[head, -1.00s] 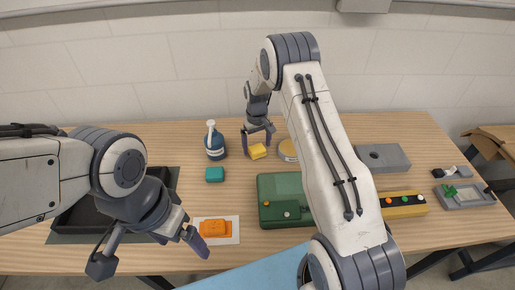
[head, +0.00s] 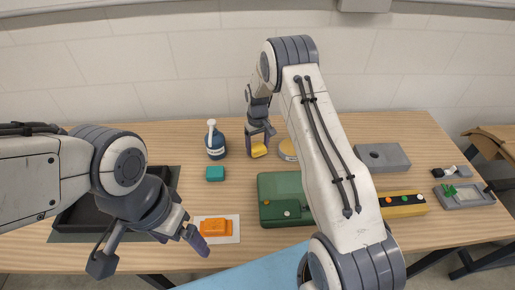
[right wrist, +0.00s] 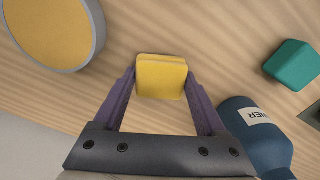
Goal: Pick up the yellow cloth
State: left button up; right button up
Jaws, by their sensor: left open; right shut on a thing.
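The yellow cloth (head: 259,150) is a small folded block near the back middle of the table. My right gripper (head: 259,144) is shut on it, coming from the back side. In the right wrist view the yellow cloth (right wrist: 161,78) sits between the two purple fingertips, which touch its sides. I cannot tell whether it is clear of the table.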

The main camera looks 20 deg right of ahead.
aim_at(259, 146)
jog(key=shift+r, duration=0.45)
jog(key=r, duration=0.1)
jog(key=r+b, duration=0.1)
jog(key=r, duration=0.1)
jog(key=shift+d+b, duration=0.2)
jog(key=shift+b, duration=0.1)
jog(key=s+d+r+b, duration=0.2)
jog(key=s+d+r, duration=0.4)
jog(key=d, duration=0.3)
jog(key=shift+d+r+b, duration=0.3)
jog(key=shift+b, duration=0.05)
jog(key=o, duration=0.8)
jog(key=c, duration=0.5)
